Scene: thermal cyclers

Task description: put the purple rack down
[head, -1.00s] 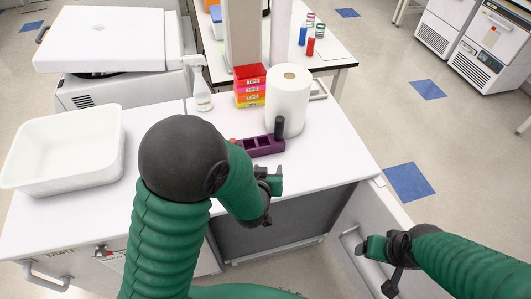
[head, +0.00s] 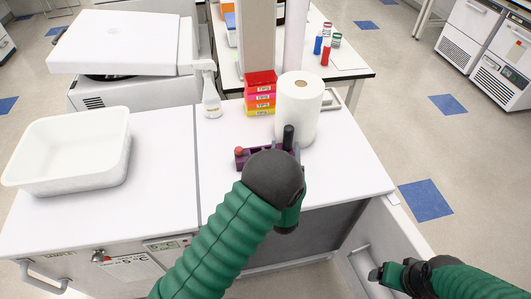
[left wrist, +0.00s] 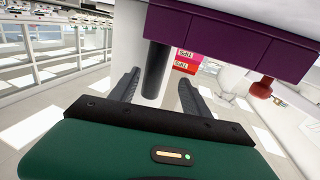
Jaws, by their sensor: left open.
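The purple rack (head: 246,160) stands on the white bench in front of the paper roll. A red-topped item (head: 239,151) is at its left end and a dark cylinder (head: 288,138) stands at its right end. My left arm hides part of the rack. The left wrist view looks upside down, with the rack (left wrist: 230,35) across the top. There my left gripper (left wrist: 160,84) is open, its two fingers on either side of the dark cylinder (left wrist: 156,68); I cannot tell whether they touch it. My right gripper (head: 376,274) is low right, by the open drawer, its jaws unclear.
The white paper roll (head: 298,105), stacked coloured tip boxes (head: 261,92) and a spray bottle (head: 211,98) stand close behind the rack. A white tub (head: 70,150) is at left. Bare bench (head: 165,165) lies between tub and rack. A drawer (head: 385,235) stands open at right.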

